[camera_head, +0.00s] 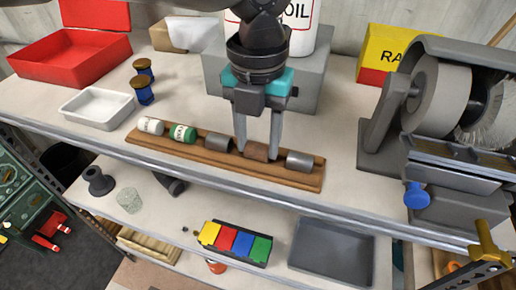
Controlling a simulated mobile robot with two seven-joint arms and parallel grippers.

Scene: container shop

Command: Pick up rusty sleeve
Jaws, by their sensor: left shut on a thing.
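The rusty sleeve (256,151) is a small brown cylinder on a long wooden rack (229,161) on the upper shelf. My left gripper (257,150) points down over the rack, with its two grey fingers on either side of the rusty sleeve. It is shut on the sleeve, which is still at rack level; I cannot tell whether it touches the wood. Grey sleeves stand beside it, one to the left (218,142) and one to the right (299,161). A green-banded can (183,133) and a white can (151,125) lie further left. My right gripper is not in view.
A white tray (97,107) and a red toolbox (70,57) are at the left. A bench grinder (434,95) stands at the right. A grey box (309,85) is behind my gripper. The shelf in front of the rack is mostly clear.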

